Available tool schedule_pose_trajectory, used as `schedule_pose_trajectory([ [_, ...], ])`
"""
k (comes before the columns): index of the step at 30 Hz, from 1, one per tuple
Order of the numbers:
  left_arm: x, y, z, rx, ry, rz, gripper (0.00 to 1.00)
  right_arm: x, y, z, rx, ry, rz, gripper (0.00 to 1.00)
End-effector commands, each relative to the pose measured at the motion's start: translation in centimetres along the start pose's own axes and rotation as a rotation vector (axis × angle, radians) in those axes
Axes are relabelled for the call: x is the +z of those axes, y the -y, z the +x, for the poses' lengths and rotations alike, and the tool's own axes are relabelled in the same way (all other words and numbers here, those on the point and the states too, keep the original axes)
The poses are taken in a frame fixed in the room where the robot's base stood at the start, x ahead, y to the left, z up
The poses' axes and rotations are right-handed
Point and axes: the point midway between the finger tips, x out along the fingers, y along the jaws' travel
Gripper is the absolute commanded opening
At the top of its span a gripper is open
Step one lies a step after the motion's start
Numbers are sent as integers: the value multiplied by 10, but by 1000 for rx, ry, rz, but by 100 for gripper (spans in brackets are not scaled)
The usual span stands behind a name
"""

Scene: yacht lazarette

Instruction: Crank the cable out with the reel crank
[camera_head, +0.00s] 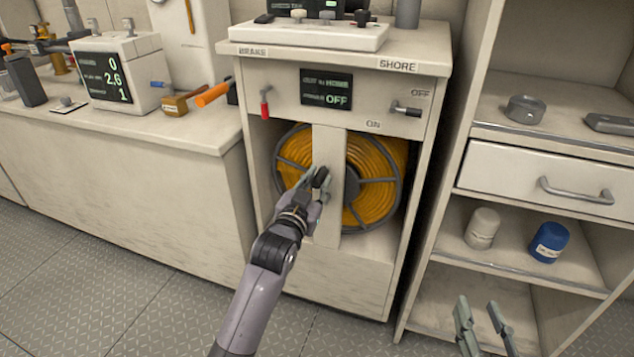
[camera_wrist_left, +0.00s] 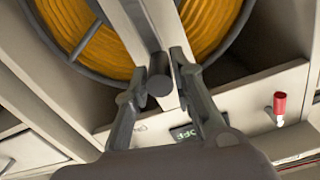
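The cable reel (camera_head: 378,175) with orange cable sits in the cabinet opening behind a pale upright post (camera_head: 328,222). It also shows in the left wrist view (camera_wrist_left: 95,28). The reel crank's dark round handle (camera_wrist_left: 160,82) stands out in front of the post. My left gripper (camera_head: 318,182) is at the handle, and its two fingers (camera_wrist_left: 160,75) close in on either side of it, apparently touching. The crank arm is mostly hidden by the gripper. My right gripper (camera_head: 484,308) is open and empty at the lower right, in front of the shelves.
The cabinet panel above has a display (camera_head: 326,88) reading OFF, a red-handled lever (camera_head: 265,104) and a dark switch (camera_head: 405,109). A counter (camera_head: 180,140) with tools is at left. Shelves at right hold a white jar (camera_head: 482,228) and a blue jar (camera_head: 549,242).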

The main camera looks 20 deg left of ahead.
Motion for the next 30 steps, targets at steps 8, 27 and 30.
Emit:
schedule_pose_trajectory([
  [8, 0, 0, 0, 0, 0, 0, 2, 0, 0, 0, 0, 0, 0, 34],
  [27, 0, 1, 0, 0, 1, -4, 0, 1, 0, 0, 1, 9, 0, 34],
  [30, 0, 2, 0, -1, 1, -17, 0, 10, -2, -2, 4, 59, -1, 34],
])
